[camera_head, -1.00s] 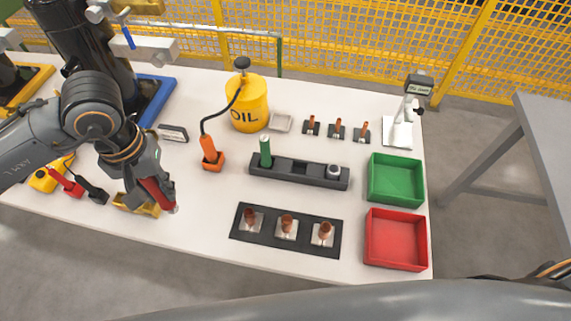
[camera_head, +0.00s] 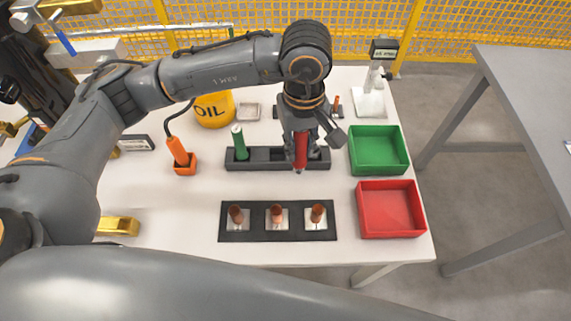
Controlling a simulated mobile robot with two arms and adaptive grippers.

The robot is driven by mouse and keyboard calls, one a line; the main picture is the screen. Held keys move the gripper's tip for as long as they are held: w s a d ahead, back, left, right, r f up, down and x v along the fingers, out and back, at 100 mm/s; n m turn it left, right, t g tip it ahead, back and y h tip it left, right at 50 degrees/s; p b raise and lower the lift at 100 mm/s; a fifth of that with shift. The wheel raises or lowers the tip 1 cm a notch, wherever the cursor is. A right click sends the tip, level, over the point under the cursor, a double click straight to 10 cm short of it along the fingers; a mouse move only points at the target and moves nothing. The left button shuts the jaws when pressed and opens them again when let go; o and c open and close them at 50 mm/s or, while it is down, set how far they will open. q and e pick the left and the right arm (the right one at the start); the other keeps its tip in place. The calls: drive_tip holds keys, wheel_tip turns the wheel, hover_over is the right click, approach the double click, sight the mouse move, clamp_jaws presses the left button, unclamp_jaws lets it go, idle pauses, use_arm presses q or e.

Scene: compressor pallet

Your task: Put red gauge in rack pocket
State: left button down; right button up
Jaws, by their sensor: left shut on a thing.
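The red gauge (camera_head: 301,150) is a short red cylinder held upright between the fingers of my left gripper (camera_head: 301,142), which is shut on it. The gauge is in front of the right part of the dark rack (camera_head: 262,164) in the head view. I cannot tell how high its lower end is above the rack. A green gauge (camera_head: 239,141) stands upright in the rack's left pocket. The middle of the rack shows dark openings; its right part is partly hidden by my gripper. My right gripper is not in view.
A green bin (camera_head: 378,173) and a red bin (camera_head: 390,235) stand at the right. A black plate (camera_head: 257,231) with several copper pieces lies in front of the rack. An orange tool in a holder (camera_head: 183,165) and a yellow oil can (camera_head: 213,113) stand left and behind.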

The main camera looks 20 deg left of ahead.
use_arm(q)
drive_tip(key=shift+n, duration=0.7)
drive_tip(key=w+a+f+b, duration=0.1)
drive_tip(key=w+a+f, duration=0.1)
drive_tip(key=w+f, duration=0.1)
drive_tip(key=w+a+f+b, duration=0.2)
drive_tip(key=w+a+f, duration=0.1)
drive_tip(key=f, duration=0.2)
drive_tip(key=w+a+f+b, duration=0.2)
drive_tip(key=w+f, duration=0.1)
drive_tip(key=f, duration=0.2)
drive_tip(key=shift+a, duration=0.35)
drive_tip(key=shift+w+f, duration=0.2)
drive_tip(key=shift+f, duration=0.25)
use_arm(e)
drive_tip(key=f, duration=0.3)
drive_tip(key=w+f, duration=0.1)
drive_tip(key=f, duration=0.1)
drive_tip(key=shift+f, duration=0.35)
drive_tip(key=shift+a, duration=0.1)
